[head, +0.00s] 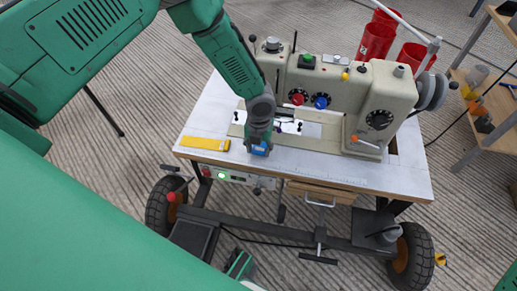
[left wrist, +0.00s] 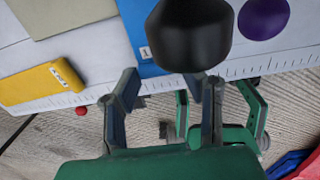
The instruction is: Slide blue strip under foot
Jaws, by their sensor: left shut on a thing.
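My left gripper (head: 260,141) is over the front edge of the sewing table, left of the machine head. It is shut on the blue strip (head: 260,150), of which only a small part shows below the fingers. The presser foot cannot be made out beside the sewing machine (head: 375,105).
A yellow strip (head: 205,143) lies at the table's left front; it also shows in the left wrist view (left wrist: 42,83). The white tabletop (head: 390,180) is clear at the right front. Red containers (head: 376,42) stand behind the machine. A shelf (head: 492,105) stands at the right.

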